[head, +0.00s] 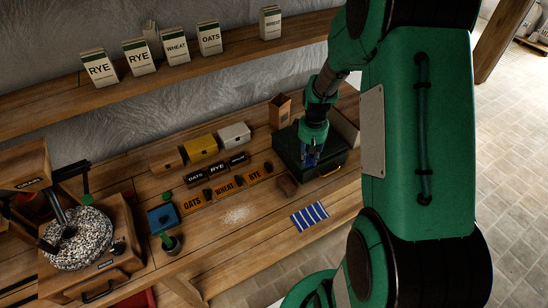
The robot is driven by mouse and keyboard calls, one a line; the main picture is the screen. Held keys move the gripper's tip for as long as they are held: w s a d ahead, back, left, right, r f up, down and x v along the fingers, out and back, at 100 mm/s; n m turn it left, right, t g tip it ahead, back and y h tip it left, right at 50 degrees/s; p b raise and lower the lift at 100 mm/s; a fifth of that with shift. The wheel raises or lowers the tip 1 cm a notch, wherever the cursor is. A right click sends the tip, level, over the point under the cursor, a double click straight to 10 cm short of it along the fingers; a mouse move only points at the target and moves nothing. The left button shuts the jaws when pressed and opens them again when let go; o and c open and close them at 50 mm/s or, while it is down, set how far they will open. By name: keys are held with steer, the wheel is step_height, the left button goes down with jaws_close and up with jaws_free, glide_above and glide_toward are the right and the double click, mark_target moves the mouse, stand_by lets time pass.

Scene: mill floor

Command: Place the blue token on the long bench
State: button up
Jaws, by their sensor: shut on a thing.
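My gripper (309,162) points down at the lid of a dark green box (326,168), at the right part of the long bench (128,203). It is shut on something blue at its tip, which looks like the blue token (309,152). This is small and partly hidden by the fingers, so I cannot make out its shape. I cannot tell whether it touches the lid. No other blue token shows on the bench.
A striped blue cloth (309,216) lies near the front edge. Word blocks (227,188), a yellow box (201,147), a white box (234,135) and a blue box (163,218) stand left of my gripper. A stone mill (77,240) is far left. Bare wood shows around a pale powder patch (238,214).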

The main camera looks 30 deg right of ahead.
steer(key=shift+a, duration=0.15)
steer(key=s+a+f, duration=0.3)
steer(key=s+a, duration=0.2)
steer(key=a, duration=0.6)
steer(key=s+a+f+n+b, duration=0.1)
steer(key=s+a+f, duration=0.2)
steer(key=s+a, duration=0.3)
steer(key=s+a+f+b, duration=0.1)
steer(key=s+a+f, duration=0.2)
steer(key=a, duration=1.2)
steer(key=s, duration=0.3)
steer(key=shift+s+a+f+n, duration=0.15)
steer(key=shift+a+f+n, duration=0.15)
steer(key=shift+f, duration=0.1)
steer(key=b, duration=0.1)
glide_above(229, 226)
steer(key=shift+f, duration=0.75)
steer(key=shift+s, duration=0.1)
steer(key=shift+f+b, duration=0.3)
steer(key=shift+f, duration=1.45)
